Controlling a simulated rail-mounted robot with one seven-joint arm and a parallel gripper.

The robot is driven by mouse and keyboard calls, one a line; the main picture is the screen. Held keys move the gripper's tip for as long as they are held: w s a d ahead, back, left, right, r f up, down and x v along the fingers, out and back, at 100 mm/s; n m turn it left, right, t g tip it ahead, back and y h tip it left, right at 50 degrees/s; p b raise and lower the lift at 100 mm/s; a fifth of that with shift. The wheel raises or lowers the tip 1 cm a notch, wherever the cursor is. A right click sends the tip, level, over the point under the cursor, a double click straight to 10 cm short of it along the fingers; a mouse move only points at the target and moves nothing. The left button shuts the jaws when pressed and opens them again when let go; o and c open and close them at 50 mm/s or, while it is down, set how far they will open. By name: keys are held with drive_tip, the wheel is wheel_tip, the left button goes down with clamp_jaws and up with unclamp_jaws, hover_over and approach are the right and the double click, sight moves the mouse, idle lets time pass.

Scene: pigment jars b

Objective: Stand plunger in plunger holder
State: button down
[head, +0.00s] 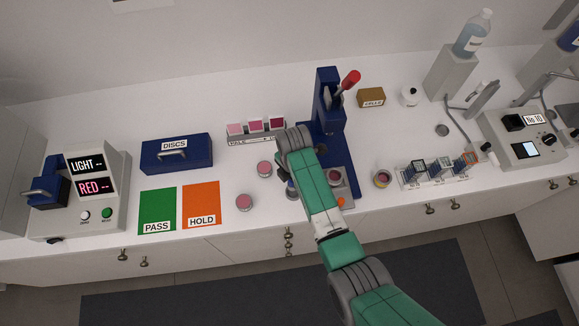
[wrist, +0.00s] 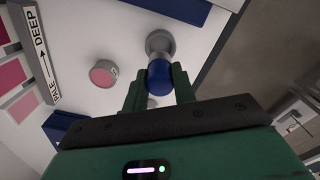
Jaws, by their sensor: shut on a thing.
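My gripper (wrist: 160,90) is shut on the plunger (wrist: 159,77), gripping its blue part between two green fingers. The plunger's grey round end (wrist: 159,42) points away from the fingers in the wrist view. In the head view the plunger (head: 291,189) shows partly beside my arm, left of the blue press base, over the counter's front half. Whether it touches the counter cannot be told. A small grey round piece (head: 441,130) on the counter at the right may be the plunger holder; I cannot tell for sure.
Pink jars (head: 244,202) stand left of my arm, one also in the wrist view (wrist: 103,73). The blue press (head: 328,105) with a red handle stands behind. Green PASS (head: 157,208) and orange HOLD (head: 201,200) mats lie left. A vial rack (head: 430,173) stands right.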

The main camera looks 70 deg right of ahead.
drive_tip(key=shift+s+d, duration=0.1)
drive_tip(key=shift+s, duration=0.1)
drive_tip(key=shift+r, duration=0.1)
drive_tip(key=shift+f+b, duration=1.65)
drive_tip(key=shift+f, duration=1.2)
drive_tip(key=shift+f, duration=0.2)
drive_tip(key=c, duration=1.1)
unclamp_jaws()
drive_tip(key=shift+o, duration=0.2)
wheel_tip(320, 180, up, 8)
drive_tip(key=shift+f+p, duration=0.1)
drive_tip(key=shift+p, duration=0.2)
